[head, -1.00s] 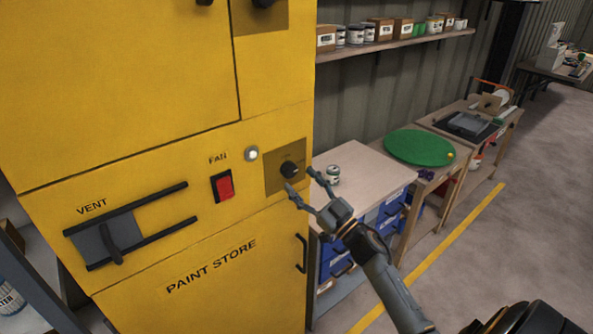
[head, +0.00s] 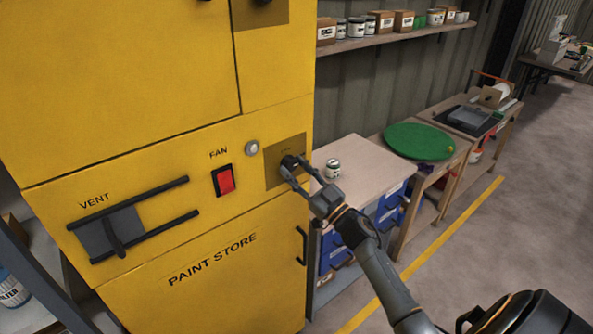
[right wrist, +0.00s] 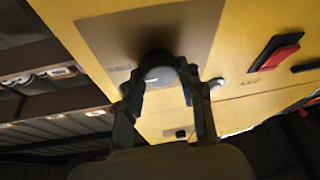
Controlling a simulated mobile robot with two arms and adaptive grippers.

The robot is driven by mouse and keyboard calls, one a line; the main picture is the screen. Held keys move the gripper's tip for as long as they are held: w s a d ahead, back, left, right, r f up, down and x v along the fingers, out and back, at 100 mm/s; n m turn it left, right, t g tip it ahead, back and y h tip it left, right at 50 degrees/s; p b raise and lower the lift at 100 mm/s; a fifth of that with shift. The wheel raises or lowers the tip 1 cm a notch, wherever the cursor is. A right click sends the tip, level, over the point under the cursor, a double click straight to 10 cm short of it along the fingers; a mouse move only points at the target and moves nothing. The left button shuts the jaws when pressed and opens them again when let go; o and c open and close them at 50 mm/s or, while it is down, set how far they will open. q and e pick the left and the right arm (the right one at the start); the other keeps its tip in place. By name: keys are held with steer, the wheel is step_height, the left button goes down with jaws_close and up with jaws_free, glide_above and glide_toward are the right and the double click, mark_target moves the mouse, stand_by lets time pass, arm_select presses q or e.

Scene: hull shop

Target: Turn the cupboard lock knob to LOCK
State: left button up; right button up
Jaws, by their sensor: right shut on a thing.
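The yellow paint store cupboard (head: 150,150) fills the left of the head view. Its black lock knob (head: 287,163) sits on a brownish plate (head: 275,178) at the cupboard's right edge. My right gripper (head: 294,167) is at the knob, with its two fingers around it. In the right wrist view the round knob (right wrist: 158,68) is between the fingertips of my right gripper (right wrist: 158,85). The lettering on the plate is too small to read, and the knob's pointing direction cannot be told. My left gripper is not in view.
A red fan switch (head: 224,180), a round grey button or lamp (head: 252,148) and a vent slider (head: 115,232) are left of the knob. A bench (head: 350,160) with a can (head: 333,168) stands to the right. Open floor lies beyond the yellow line.

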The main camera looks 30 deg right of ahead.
steer(key=shift+n, duration=0.4)
steer(key=shift+d+n+g+y, duration=0.1)
steer(key=shift+n+g+y, duration=0.3)
steer(key=shift+n+y, duration=0.55)
steer(key=n+g+y, duration=0.1)
steer(key=n, duration=0.3)
steer(key=shift+b, duration=0.4)
steer(key=n, duration=0.1)
steer(key=n+g+y, duration=0.1)
steer(key=n, duration=0.1)
steer(key=shift+d+r+n, duration=0.1)
steer(key=shift+r+n, duration=0.05)
steer(key=shift+n, duration=0.1)
steer(key=n+g, duration=0.1)
steer(key=n, duration=0.2)
steer(key=shift+r+g, duration=0.1)
steer(key=shift+g, duration=0.2)
steer(key=n+p, duration=0.1)
steer(key=n+g, duration=0.1)
steer(key=n, duration=0.1)
steer(key=n+g+p, duration=0.1)
steer(key=n, duration=0.1)
steer(key=shift+r+p, duration=0.25)
steer(key=shift+p, duration=0.05)
steer(key=shift+n+g+h+p, duration=0.45)
steer(key=shift+n+p, duration=0.2)
steer(key=shift+n, duration=0.45)
steer(key=shift+f, duration=0.1)
steer(key=o, duration=1.2)
